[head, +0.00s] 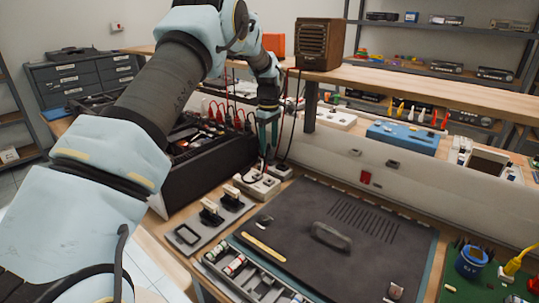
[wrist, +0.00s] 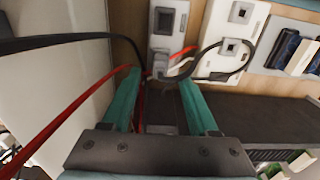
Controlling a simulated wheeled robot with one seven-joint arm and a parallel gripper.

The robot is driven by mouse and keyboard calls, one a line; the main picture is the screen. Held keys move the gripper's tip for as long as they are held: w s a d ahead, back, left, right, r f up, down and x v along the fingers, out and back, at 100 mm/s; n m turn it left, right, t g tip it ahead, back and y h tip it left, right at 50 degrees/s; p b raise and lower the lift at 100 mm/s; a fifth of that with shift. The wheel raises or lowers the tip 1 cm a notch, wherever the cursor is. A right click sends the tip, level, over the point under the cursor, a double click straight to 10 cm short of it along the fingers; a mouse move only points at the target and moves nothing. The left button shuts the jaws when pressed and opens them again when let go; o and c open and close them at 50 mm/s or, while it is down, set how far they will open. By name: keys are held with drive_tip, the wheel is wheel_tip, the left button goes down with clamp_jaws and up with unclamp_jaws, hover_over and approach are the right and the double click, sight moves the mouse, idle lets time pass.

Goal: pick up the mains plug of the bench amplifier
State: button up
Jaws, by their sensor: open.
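My gripper (head: 268,156) points down over the back of the bench, above a white socket block (head: 257,186). In the wrist view its two teal fingers (wrist: 160,77) are apart. A dark cable and a small grey block (wrist: 160,128) show in the gap. The bench amplifier seems to be the brown grilled box (head: 319,44) on the upper shelf. A dark cord (head: 294,118) hangs from it towards the sockets beside my gripper. I cannot clearly make out its mains plug, which is small or hidden among cables near the fingers.
Black and red cables (wrist: 60,120) cross left of the fingers. Pale socket units (wrist: 232,45) lie beyond the fingertips. A black case with red leads (head: 205,140) stands left of my gripper. A dark mat (head: 290,215) covers the bench in front.

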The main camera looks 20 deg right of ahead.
sight(269, 151)
drive_tip(key=shift+s+f+p, duration=0.15)
drive_tip(key=shift+f+p, duration=0.3)
drive_tip(key=shift+f, duration=1.3)
clamp_jaws()
